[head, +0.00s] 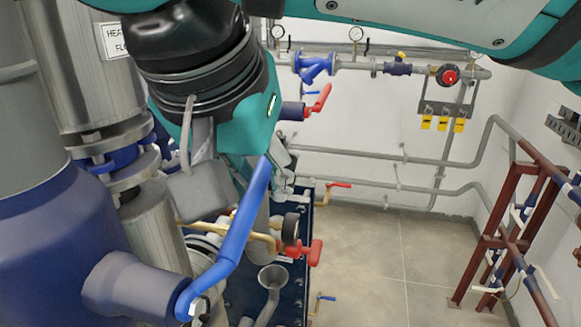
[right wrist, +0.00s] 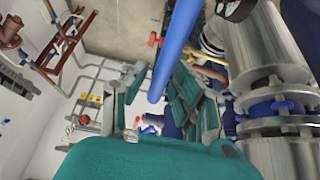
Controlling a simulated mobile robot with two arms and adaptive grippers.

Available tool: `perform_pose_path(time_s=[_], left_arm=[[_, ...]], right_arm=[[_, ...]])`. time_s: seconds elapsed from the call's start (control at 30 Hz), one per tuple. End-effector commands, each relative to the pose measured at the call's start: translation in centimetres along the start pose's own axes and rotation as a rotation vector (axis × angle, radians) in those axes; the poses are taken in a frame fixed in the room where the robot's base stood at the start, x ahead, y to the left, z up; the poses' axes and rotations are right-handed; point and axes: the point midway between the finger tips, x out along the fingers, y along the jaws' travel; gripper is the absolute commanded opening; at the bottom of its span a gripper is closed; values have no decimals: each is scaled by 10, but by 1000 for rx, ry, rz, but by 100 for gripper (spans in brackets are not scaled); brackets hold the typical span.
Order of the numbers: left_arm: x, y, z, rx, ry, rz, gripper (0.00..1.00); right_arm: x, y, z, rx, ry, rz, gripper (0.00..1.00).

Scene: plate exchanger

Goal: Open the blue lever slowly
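The blue lever (head: 237,225) is a long bar on a blue valve body (head: 140,285) at the lower left of the head view. It slants up and right from its pivot bolt, and its upper end is near my right gripper (head: 265,165). In the right wrist view the lever (right wrist: 176,48) runs down between the two fingers of my right gripper (right wrist: 160,78). The fingers are spread, with room visible beside the lever, so they are not closed on it. Whether one finger touches it I cannot tell. My left gripper does not show.
Steel pipework (head: 85,60) stands close on the left. A red-handled valve (head: 318,100), a brass pipe with a red handle (head: 303,252) and a funnel (head: 273,277) are near the lever. Floor (head: 375,265) is clear on the right, before a red-brown pipe rack (head: 500,230).

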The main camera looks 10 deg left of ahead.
Motion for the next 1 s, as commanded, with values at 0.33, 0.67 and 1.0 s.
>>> perform_pose_path(time_s=[0.33,0.67,1.0], left_arm=[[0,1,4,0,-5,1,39],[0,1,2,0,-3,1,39],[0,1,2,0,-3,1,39]], right_arm=[[0,0,1,-3,-2,1,39],[-51,-1,1,-3,0,0,39],[-110,0,0,0,1,1,39]])
